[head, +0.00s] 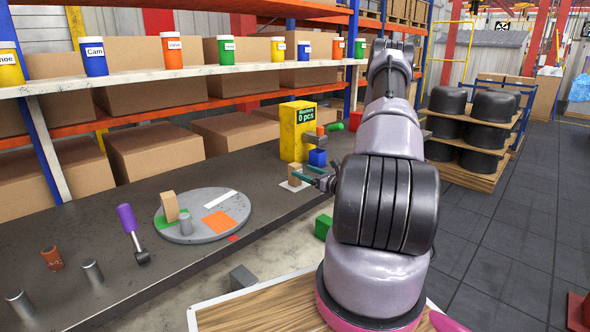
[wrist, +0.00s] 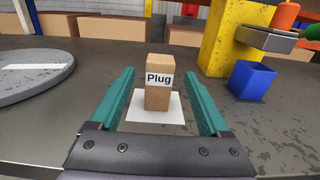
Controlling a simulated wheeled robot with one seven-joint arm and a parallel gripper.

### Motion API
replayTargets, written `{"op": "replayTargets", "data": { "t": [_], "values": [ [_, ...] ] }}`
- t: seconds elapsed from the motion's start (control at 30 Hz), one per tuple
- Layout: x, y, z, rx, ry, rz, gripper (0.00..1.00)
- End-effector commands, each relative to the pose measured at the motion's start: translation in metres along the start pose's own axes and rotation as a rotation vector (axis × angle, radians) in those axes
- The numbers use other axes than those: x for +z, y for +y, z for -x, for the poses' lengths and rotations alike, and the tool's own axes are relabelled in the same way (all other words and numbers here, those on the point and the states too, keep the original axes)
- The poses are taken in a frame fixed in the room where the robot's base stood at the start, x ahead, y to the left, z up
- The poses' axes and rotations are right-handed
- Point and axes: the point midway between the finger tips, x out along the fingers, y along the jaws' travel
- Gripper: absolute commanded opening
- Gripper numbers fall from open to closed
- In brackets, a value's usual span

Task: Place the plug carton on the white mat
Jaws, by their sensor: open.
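The plug carton (wrist: 158,95) is a small upright tan box with a white "Plug" label. It stands on the white mat (wrist: 140,112), and both also show in the head view, with the carton (head: 295,172) on the mat (head: 287,186) near the bench's edge. My gripper (wrist: 162,82) is open, its teal fingers on either side of the carton with gaps to both. In the head view my gripper (head: 312,177) is beside the carton, partly hidden by my arm.
A blue open box (wrist: 252,82) and a yellow dispenser (head: 297,130) stand behind to the right. A grey round turntable (head: 188,230) with coloured patches lies to the left. A green block (head: 323,227) is below the bench's edge. Shelving with bottles lines the back.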

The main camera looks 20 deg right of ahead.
Motion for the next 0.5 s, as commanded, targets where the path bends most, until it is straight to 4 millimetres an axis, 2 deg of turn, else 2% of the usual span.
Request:
{"op": "replayTargets", "data": {
  "t": [0.1, 0.3, 0.37, 0.47, 0.5],
  "values": [
    [0.000, -0.001, 0.020, -0.002, 0.001, -0.001, 0.80],
    [0.006, 0.004, 0.031, 0.020, -0.002, 0.010, 0.80],
    [0.019, 0.012, 0.026, 0.064, -0.005, 0.032, 0.80],
    [0.055, 0.039, 0.013, 0.195, -0.009, 0.099, 0.80],
    [0.073, 0.054, 0.008, 0.264, -0.008, 0.136, 0.80]
  ]
}}
